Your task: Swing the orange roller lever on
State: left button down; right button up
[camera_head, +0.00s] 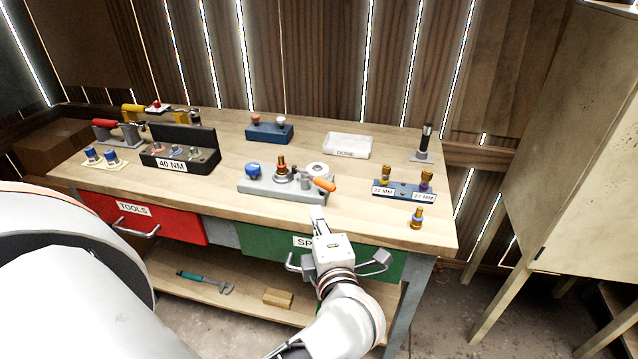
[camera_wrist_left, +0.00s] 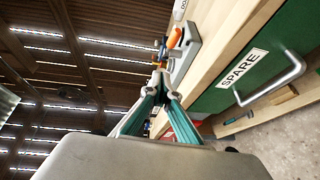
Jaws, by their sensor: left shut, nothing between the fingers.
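The orange roller lever (camera_head: 324,185) sticks out at the right end of a grey fixture block (camera_head: 262,190) near the front of the workbench. The lever also shows in the left wrist view (camera_wrist_left: 174,38), just beyond the fingertips. My left gripper (camera_head: 317,212) is shut and empty at the bench's front edge, a little in front of the lever and apart from it. Its fingertips (camera_wrist_left: 159,80) meet in the left wrist view. The block also carries a blue knob (camera_head: 253,169), a brass fitting (camera_head: 282,165) and a pale round roller (camera_head: 318,170). My right gripper is not in view.
A blue rack (camera_head: 402,190) with two brass fittings stands right of the fixture, with a loose fitting (camera_head: 417,218) in front. A DONE tray (camera_head: 347,146) and a black 40 NM holder (camera_head: 180,158) stand behind and left. The green SPARE drawer (camera_head: 262,245) is below.

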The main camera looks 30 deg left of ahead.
pick_arm(q)
jog(key=s+d+m, duration=0.1)
jog(key=m, duration=0.1)
send_near(320, 185)
jog(key=a, duration=0.4)
jog(key=w, duration=0.3)
jog(key=shift+a+f+h, duration=0.2)
jog(key=shift+h, duration=0.2)
jog(key=shift+w+f, duration=0.1)
jog(key=shift+w, duration=0.3)
jog(key=shift+w, duration=0.1)
